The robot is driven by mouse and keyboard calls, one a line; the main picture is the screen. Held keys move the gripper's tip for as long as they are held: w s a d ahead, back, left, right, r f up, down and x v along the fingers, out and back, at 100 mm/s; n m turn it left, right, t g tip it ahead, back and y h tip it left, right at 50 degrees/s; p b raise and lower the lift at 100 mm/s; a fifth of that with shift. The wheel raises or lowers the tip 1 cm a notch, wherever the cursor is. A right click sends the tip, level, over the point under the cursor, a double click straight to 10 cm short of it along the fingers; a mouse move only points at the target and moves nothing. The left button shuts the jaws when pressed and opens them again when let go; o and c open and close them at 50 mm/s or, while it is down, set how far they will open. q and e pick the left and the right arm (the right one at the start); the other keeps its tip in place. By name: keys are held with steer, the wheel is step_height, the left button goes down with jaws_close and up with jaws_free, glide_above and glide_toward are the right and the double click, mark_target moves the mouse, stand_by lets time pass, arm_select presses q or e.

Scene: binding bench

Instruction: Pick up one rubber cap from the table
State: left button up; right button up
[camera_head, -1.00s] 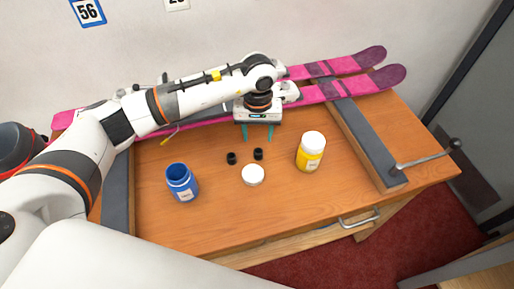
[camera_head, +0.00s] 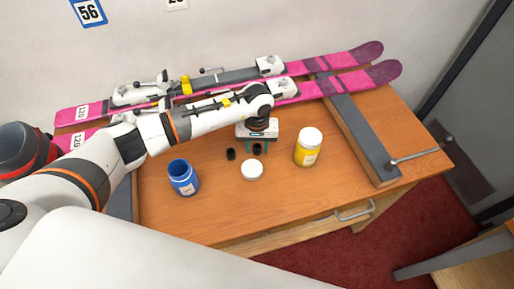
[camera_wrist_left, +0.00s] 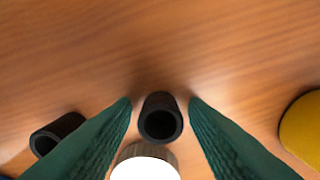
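Two small black rubber caps are on the wooden table (camera_head: 290,205). The right cap (camera_head: 257,149) stands between the two green fingers of my left gripper (camera_head: 257,148). In the left wrist view this cap (camera_wrist_left: 160,118) shows its hollow end, with a finger on each side and a gap to both. My left gripper (camera_wrist_left: 160,103) is open. The other cap (camera_head: 231,154) is just left of the gripper; in the left wrist view it (camera_wrist_left: 57,134) lies outside the left finger, partly hidden by it. My right gripper is not in view.
A white round lid (camera_head: 252,170) lies just in front of the caps. An open blue jar (camera_head: 183,178) stands to the left, a yellow jar with a white lid (camera_head: 308,147) to the right. Pink skis (camera_head: 340,83) lie along the back. A grey bar (camera_head: 358,135) runs along the right side.

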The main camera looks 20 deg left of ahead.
arm_select(q)
steer(key=c, duration=0.6)
steer(key=shift+c, duration=0.9)
